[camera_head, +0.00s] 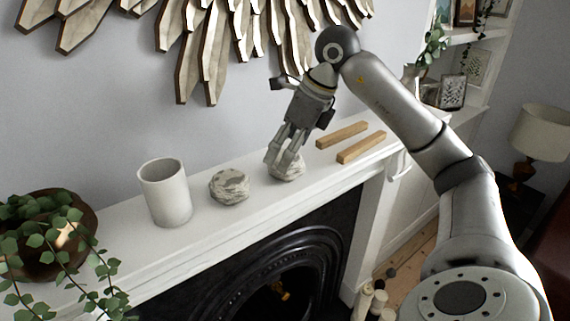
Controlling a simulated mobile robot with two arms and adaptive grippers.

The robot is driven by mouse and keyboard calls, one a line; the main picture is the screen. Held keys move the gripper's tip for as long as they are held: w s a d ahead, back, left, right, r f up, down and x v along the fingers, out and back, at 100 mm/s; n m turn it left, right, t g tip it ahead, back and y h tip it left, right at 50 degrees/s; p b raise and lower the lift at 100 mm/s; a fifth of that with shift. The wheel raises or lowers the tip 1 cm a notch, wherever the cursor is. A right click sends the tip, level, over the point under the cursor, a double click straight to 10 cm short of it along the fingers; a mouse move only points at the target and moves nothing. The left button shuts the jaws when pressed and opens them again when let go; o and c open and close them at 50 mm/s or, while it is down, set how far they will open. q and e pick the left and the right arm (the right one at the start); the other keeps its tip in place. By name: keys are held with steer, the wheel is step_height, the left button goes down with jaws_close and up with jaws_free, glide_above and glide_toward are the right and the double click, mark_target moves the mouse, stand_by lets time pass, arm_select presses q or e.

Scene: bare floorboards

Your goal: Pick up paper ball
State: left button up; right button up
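Two crumpled, pale grey-white balls sit on the white mantel shelf (210,240). The left ball (229,186) stands clear, with nothing touching it. The right ball (289,172) is partly hidden behind the fingers of my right gripper (281,161). That gripper comes down from above with its fingertips over the ball's upper left part. I cannot tell whether the fingers touch or squeeze it. The ball appears to rest on the shelf. My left gripper is not in view.
A white cylindrical cup (165,192) stands left of the balls. Two wooden blocks (361,147) lie to the right. A leafy plant in a brown bowl (60,268) fills the shelf's left end. A feathered wall ornament (200,45) hangs above. The dark fireplace (270,262) opens below the shelf.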

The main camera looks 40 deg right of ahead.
steer(key=x, duration=0.1)
steer(key=p+x, duration=0.1)
steer(key=shift+d+f, duration=0.15)
steer(key=shift+f, duration=0.3)
steer(key=shift+w+f, duration=0.4)
steer(key=shift+f, duration=0.25)
steer(key=c, duration=0.9)
